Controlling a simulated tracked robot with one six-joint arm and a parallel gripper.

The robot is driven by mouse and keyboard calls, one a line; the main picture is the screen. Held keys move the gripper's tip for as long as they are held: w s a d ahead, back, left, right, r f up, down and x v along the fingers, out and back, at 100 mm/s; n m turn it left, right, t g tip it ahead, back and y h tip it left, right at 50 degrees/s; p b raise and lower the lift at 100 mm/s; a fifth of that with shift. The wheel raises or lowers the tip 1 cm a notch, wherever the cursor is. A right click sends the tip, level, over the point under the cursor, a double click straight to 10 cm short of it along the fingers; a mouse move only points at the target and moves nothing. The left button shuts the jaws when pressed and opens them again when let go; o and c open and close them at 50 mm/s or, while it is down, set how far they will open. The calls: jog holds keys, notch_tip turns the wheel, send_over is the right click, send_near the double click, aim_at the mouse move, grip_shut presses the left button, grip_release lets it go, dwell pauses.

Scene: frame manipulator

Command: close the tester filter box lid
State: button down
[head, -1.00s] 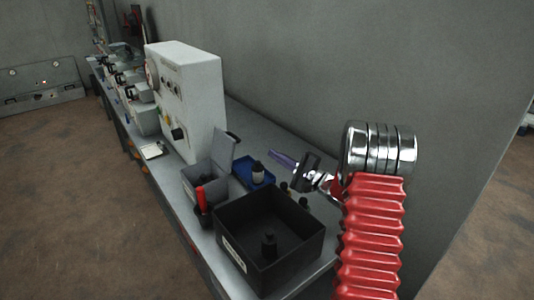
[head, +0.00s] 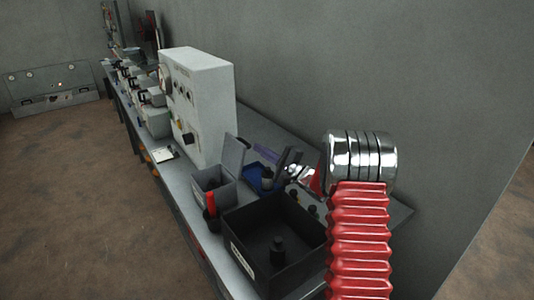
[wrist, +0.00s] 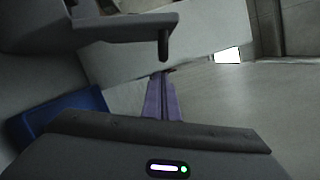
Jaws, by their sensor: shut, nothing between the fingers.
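The tester filter box (head: 226,192) is a small grey box on the bench in the head view. Its grey lid (head: 234,152) stands open, raised roughly upright at the box's back edge. My gripper (head: 257,149) has purple fingers and is just right of the raised lid, at about its height. The fingers are shut together and empty; in the wrist view they show as two parallel purple strips (wrist: 160,82). A pale grey slab crosses behind their tips there; I cannot tell whether it is the lid. Contact with the lid cannot be told.
A blue tray (wrist: 60,112) lies below my gripper, with a small bottle (head: 267,176) in it. A large black open box (head: 250,252) stands in front. A tall white tester (head: 205,100) stands behind.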

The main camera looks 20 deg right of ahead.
jog(key=shift+s+a+r, duration=0.1)
jog(key=shift+a+r, duration=0.15)
jog(key=shift+a, duration=0.25)
jog(key=shift+a, duration=0.1)
jog(key=shift+d+r, duration=0.1)
jog(key=shift+d, duration=0.15)
